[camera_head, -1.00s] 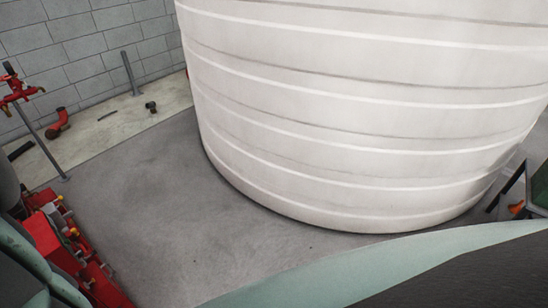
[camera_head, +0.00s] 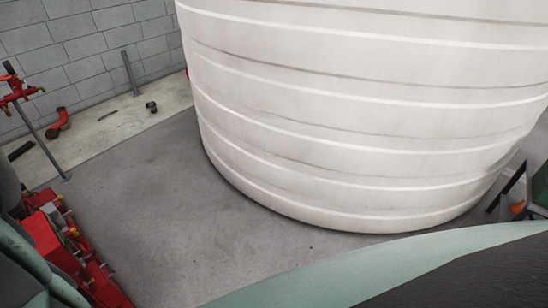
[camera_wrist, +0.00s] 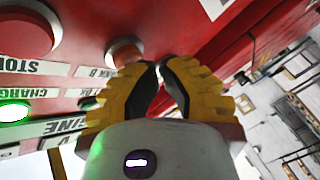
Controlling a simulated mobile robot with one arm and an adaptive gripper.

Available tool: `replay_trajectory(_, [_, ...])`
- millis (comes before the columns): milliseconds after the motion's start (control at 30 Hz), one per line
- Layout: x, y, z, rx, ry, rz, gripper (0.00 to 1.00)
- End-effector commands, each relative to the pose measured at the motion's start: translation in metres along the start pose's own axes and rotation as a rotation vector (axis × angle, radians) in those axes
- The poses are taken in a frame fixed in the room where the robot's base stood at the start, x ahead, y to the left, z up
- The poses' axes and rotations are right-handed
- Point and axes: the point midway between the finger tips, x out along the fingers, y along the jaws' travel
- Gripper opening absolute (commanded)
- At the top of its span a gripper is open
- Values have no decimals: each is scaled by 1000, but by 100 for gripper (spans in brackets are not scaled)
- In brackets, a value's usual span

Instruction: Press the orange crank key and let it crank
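In the wrist view, a red control panel (camera_wrist: 80,15) fills the upper left, its labels upside down. A round reddish-orange key (camera_wrist: 125,50) in a pale ring sits beside a partly hidden label ending in "B" (camera_wrist: 95,72). I cannot be sure that it is the crank key. My gripper (camera_wrist: 160,65) has yellow fingers with dark inner pads. Its tips are together with almost no gap and nothing between them. They are just right of the round key; I cannot tell whether they touch the panel. The head view does not show the gripper or key.
A dark red round button (camera_wrist: 27,33) sits above the "STOP" label, with a lit green lamp (camera_wrist: 13,111) below. In the head view, a large white tank (camera_head: 350,110) stands on grey floor, with red machinery (camera_head: 70,240) at lower left. Floor between them is clear.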

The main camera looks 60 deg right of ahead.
Motion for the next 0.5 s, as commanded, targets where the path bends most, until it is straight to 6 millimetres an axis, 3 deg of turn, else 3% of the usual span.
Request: replay_trajectory(500, [4, 3, 3, 0, -2, 3, 0])
